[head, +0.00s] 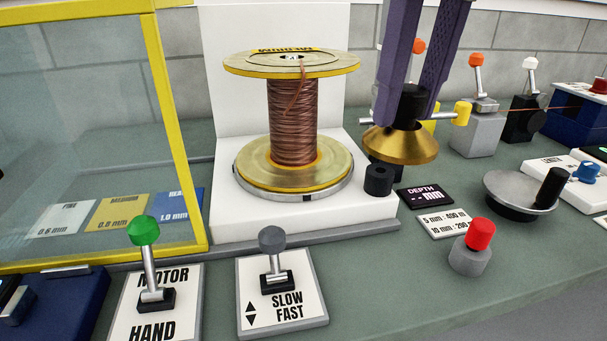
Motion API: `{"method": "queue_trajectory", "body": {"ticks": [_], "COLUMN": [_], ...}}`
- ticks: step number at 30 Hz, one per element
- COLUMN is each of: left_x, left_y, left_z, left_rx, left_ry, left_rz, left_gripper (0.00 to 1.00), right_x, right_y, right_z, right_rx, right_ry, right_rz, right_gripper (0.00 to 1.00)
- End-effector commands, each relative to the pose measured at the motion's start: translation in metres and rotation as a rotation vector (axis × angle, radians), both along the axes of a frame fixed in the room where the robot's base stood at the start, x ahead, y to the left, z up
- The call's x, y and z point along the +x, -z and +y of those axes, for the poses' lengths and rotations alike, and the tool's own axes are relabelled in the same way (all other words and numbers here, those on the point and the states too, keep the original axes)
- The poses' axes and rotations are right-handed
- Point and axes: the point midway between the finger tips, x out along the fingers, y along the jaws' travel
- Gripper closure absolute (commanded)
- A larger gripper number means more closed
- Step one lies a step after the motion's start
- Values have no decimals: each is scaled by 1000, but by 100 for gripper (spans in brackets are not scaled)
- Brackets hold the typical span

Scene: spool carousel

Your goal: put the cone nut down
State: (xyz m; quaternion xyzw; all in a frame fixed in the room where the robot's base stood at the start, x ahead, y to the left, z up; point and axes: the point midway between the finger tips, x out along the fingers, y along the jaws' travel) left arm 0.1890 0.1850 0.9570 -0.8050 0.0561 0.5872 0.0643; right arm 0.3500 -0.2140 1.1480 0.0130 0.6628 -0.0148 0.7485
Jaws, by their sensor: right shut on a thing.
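My right gripper (409,104) comes down from the top with purple fingers. It is shut on the black top of the cone nut (401,146), a brass cone. The nut is held slightly tilted at the right end of the white spool base. It appears above the surface; whether its underside touches anything is hidden. The copper wire spool (293,120) stands upright on its round plate on the white base (235,222), left of the nut. My left gripper is not in view.
A black cylinder (379,180) stands just below the nut. Close by are a depth display (425,196), a yellow-tipped lever (461,113), a red button (479,236) and a grey crank dish (510,207). A yellow-framed guard (175,120) stands at left. Bare green bench shows at front (390,290).

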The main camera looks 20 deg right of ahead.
Motion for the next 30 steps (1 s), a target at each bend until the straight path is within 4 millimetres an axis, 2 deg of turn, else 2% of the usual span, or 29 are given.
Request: {"method": "queue_trajectory", "body": {"ticks": [6,15,21,27,30], "left_x": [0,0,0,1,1], "left_y": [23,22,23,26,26], "left_z": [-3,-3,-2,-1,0], "left_rx": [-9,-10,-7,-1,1], "left_ry": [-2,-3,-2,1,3], "left_rz": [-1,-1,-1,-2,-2], "left_gripper": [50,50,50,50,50], "right_x": [-2,-2,-1,-1,-1], "right_y": [63,135,154,185,193], "right_z": [2,0,1,1,1], "right_rx": [4,0,1,0,0], "right_ry": [-1,-1,-1,0,-1], "right_rz": [9,5,2,4,2], "right_gripper": [100,100,100,100,100]}}
